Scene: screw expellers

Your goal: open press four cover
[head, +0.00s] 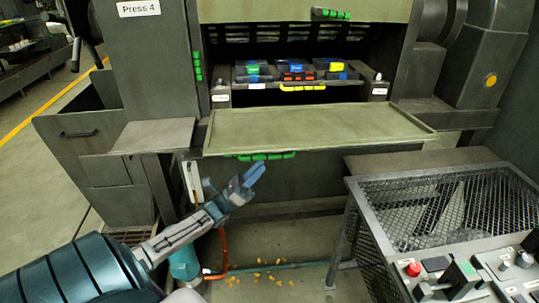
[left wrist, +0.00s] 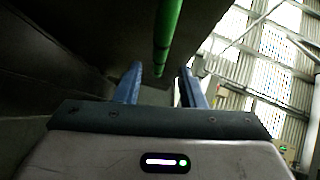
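The press labelled Press 4 (head: 139,8) fills the middle of the head view. Its lower cover panel (head: 320,128) lies roughly flat, folded out in front, and the inside of the press shows behind it. A green handle (head: 260,156) runs along the panel's front edge. My left gripper (head: 253,178) is just below this handle, its blue fingers pointing up and right. In the left wrist view the fingers (left wrist: 160,72) are apart with nothing held. A green bar (left wrist: 168,35) runs beyond them, lined up with the gap. My right gripper is not in view.
Inside, a tray with a yellow handle (head: 303,88) holds several coloured blocks. An upper panel has another green handle (head: 330,13). A mesh-topped stand (head: 450,205) and a control panel (head: 480,275) are at the lower right. Yellow bits (head: 265,278) lie on the floor.

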